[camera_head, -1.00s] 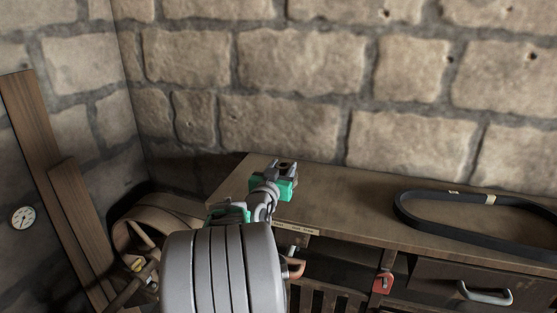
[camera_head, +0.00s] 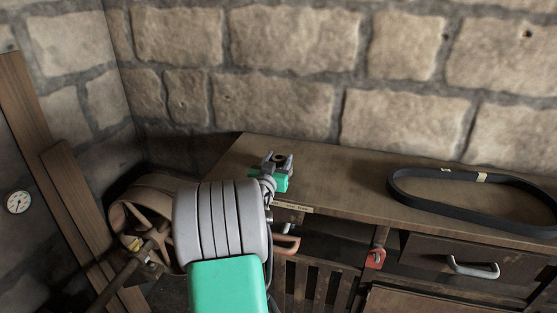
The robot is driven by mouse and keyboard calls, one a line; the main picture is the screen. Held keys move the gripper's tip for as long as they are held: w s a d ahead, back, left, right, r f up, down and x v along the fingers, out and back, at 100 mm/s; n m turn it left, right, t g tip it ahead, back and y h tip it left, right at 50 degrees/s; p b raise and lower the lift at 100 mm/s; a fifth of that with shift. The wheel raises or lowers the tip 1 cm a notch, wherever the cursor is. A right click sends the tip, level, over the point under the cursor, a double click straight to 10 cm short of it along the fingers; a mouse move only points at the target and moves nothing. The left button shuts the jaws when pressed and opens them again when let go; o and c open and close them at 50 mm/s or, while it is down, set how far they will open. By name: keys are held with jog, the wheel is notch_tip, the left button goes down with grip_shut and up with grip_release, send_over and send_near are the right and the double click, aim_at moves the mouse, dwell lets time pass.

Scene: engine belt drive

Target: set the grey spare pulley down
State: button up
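My gripper (camera_head: 279,162) is small in the picture, above the left end of the wooden bench, with its two grey prongs pointing away from me. A small dark patch shows between the prongs. I cannot tell whether it is a held part or a gap, nor whether the prongs touch the bench. I cannot make out the grey spare pulley for certain. My own large grey ribbed arm link and green arm cover fill the lower middle and hide part of the bench's left end.
A black belt (camera_head: 400,203) lies on the right of the bench top (camera_head: 340,190); the middle is clear. A brown belt wheel (camera_head: 130,215) on a shaft stands left of the bench. Planks (camera_head: 75,200) lean at the left wall. A drawer handle (camera_head: 470,268) juts from the bench front.

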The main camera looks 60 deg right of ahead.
jog(key=o, duration=0.3)
jog(key=shift+r, duration=0.1)
